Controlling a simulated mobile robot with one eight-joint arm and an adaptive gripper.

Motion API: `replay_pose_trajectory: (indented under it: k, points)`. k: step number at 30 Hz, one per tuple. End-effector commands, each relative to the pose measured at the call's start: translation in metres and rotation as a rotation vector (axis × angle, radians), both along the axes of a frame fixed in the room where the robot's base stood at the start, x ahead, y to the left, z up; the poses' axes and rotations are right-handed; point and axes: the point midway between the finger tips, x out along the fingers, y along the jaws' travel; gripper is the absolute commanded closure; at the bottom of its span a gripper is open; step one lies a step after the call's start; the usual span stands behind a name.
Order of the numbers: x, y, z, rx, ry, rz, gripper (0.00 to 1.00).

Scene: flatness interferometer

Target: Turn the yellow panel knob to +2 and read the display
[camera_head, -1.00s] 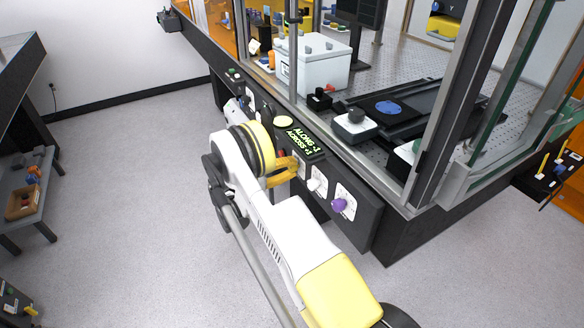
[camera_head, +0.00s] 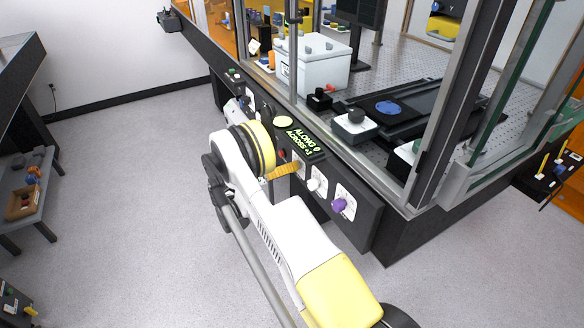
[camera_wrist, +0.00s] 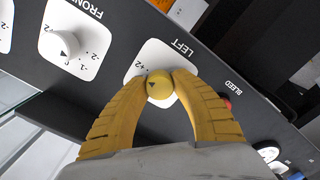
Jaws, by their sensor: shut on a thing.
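The yellow panel knob (camera_wrist: 160,84) sits on a white dial plate (camera_wrist: 140,62) labelled LEFT in the wrist view. A dark triangle marks its face, and a "+2" shows on the plate beside it. My gripper (camera_wrist: 161,86), with ribbed yellow fingers, is shut on the knob from both sides. The fingers hide part of the dial scale. In the head view my gripper (camera_head: 284,170) is at the panel, and the knob is hidden there. The display (camera_head: 304,141) above it reads "ALONG 0" and, on the second line, what looks like "ACROSS +1".
A white knob (camera_wrist: 60,46) on the FRONT dial is beside the yellow one. A purple knob (camera_head: 339,205) is farther right on the panel. A red button (camera_wrist: 226,103) labelled BLEED is close to my right finger. Open floor lies to the left.

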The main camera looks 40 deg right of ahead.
Motion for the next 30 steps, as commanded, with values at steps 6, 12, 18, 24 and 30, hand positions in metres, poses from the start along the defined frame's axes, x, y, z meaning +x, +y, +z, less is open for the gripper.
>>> replay_pose_trajectory:
  k: [6,12,18,24,30]
  points:
    - [0.0009,-0.0004,0.0014,-0.009,-0.026,0.003,1.0]
    - [0.0011,-0.0005,0.0016,-0.01,-0.029,0.003,1.0]
    - [0.0013,-0.0005,0.0018,-0.01,-0.027,0.004,0.59]
    - [0.0007,-0.0003,0.0011,-0.009,-0.028,0.002,0.46]
    - [0.0014,0.0031,0.0008,-0.008,-0.027,0.001,0.46]
